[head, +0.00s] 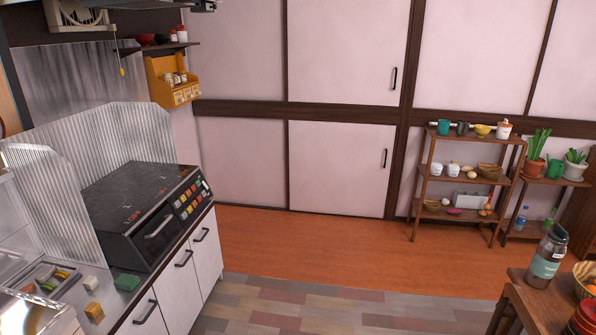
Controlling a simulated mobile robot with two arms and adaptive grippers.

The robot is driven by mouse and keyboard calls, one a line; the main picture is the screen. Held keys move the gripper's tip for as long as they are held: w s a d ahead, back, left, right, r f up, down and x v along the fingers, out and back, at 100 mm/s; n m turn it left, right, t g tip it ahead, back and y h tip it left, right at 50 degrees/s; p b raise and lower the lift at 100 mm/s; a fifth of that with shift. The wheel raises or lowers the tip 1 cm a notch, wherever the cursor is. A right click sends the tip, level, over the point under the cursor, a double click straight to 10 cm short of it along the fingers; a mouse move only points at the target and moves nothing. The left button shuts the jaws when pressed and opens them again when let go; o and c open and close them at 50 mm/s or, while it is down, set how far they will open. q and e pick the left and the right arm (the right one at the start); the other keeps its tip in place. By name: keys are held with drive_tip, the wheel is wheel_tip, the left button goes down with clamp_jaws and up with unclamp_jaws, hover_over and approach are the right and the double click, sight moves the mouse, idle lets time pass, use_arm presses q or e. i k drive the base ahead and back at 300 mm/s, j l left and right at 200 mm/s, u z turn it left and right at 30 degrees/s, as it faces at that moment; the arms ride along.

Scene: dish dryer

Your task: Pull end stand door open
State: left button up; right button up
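The kitchen counter on the left has white cabinet doors in its front. The end door (208,258) at the far right of the row is shut, with a black bar handle (201,235) near its top. The door beside it (178,292) is also shut, with its own black handle (184,259). A third handle (146,312) shows lower left on another shut front. No label tells which one is the end stand door. Neither of my grippers shows in the head view.
A black stove (135,205) stands on the counter. Pale wall panel doors (335,165) line the back, shut. A wooden shelf rack (462,185) stands at the right. A table (515,300) holds a bottle. The floor (300,300) between counter and table is clear.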

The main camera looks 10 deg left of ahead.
sight(204, 242)
drive_tip(key=i+u, duration=0.1)
drive_tip(key=i, duration=0.5)
drive_tip(key=i+l, duration=0.1)
drive_tip(key=i, duration=0.5)
drive_tip(key=i+l+u, duration=0.15)
drive_tip(key=i, duration=0.45)
